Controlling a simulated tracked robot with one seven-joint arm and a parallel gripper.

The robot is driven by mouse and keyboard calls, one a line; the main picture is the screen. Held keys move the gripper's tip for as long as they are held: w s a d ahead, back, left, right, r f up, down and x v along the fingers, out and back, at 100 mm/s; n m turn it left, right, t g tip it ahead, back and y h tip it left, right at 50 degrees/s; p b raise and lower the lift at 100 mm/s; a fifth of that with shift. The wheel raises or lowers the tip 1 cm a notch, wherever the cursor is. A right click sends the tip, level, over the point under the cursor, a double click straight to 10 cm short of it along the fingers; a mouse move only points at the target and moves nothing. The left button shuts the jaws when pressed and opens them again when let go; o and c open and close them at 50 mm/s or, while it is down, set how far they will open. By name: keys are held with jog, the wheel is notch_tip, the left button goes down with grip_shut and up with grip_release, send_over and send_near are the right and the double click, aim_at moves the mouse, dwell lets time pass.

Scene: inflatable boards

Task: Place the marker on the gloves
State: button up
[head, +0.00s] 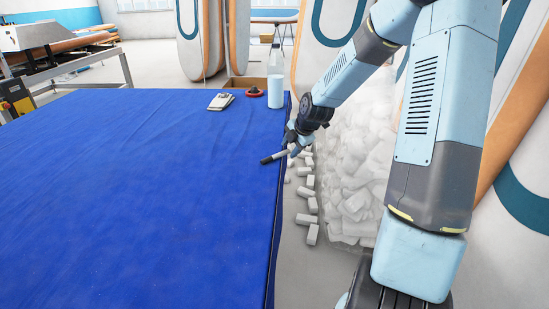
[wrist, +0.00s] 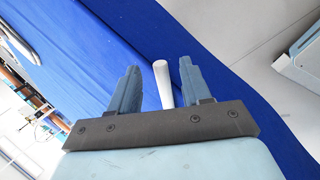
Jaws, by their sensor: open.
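The marker (head: 273,157) is a light stick with a dark end, near the right edge of the blue table (head: 150,190) in the head view. My gripper (head: 294,149) is at its right end. In the wrist view the marker's pale barrel (wrist: 162,82) lies between the two fingers of my gripper (wrist: 158,70), with a gap on either side. The fingers are open. I cannot tell whether the marker touches the table. The gloves (head: 221,102), a small pale and dark pile, lie at the table's far right.
A clear bottle with pale liquid (head: 275,90) and a red round object (head: 255,92) stand near the gloves. White blocks (head: 312,207) and a clear bag of white pieces (head: 355,165) lie beyond the table's right edge. The rest of the tabletop is clear.

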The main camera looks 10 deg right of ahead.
jog(key=shift+w+a+f, duration=0.1)
jog(key=shift+w+f, duration=0.05)
jog(key=shift+f, duration=0.15)
grip_shut()
dwell(0.4)
